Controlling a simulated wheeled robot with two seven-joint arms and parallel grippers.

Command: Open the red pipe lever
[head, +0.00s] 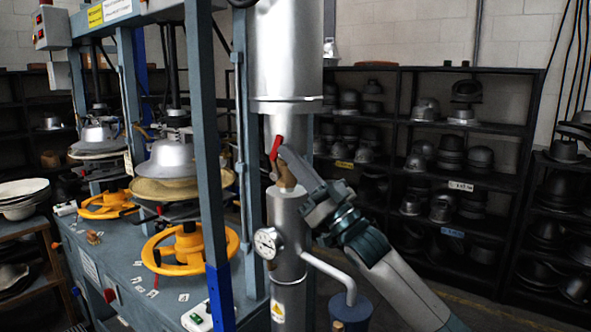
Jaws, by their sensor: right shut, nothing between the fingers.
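The red pipe lever (275,146) stands nearly upright on the front of the big metal pipe, leaning slightly. Below it is a brass-coloured fitting (284,177). My right gripper (284,154) reaches in from the lower right, and its tip is right beside the lever, on its right side. The fingers are shut with nothing held. I cannot tell whether the tip touches the lever. The gripper hides part of the pipe and fitting behind it. My left gripper is not in view.
A pressure gauge (268,243) and a bent side pipe (333,268) sit below the lever. A blue-grey press post (208,150) stands close on the left. The press has yellow handwheels (232,243). Shelves of hat moulds (391,190) line the back.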

